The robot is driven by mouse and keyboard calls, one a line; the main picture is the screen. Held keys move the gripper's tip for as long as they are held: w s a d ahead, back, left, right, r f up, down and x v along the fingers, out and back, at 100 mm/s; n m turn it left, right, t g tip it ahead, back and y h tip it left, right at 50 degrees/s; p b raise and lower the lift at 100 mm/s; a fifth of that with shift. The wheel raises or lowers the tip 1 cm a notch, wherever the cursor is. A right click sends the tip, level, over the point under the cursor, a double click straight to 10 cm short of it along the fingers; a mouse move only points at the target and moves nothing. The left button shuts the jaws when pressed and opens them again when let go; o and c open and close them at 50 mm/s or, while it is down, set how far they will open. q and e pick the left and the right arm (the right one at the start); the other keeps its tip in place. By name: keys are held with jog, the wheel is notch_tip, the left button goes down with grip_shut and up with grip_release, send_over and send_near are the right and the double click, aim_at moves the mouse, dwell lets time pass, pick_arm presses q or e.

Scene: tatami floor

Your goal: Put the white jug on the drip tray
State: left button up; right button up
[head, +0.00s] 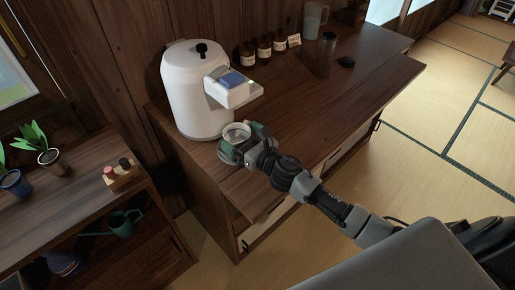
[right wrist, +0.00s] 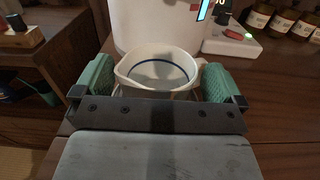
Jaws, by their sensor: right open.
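The white jug (head: 236,131) stands close in front of a white dispenser with a black knob (head: 190,95), on the dark wooden cabinet. In the right wrist view the jug (right wrist: 157,62) is upright, with a blue line inside and its spout to the left. My right gripper (head: 245,143) is open, with its green-padded fingers on either side of the jug; in the right wrist view there are small gaps beside it. I cannot make out the drip tray; the jug and gripper hide what is under the jug. My left gripper is not in view.
The cabinet top (head: 300,115) right of the gripper is clear. A lower shelf unit with plants (head: 48,156) stands at left.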

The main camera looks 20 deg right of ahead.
jog(key=b+v, duration=0.1)
jog(key=v, duration=1)
jog(key=shift+s, duration=0.1)
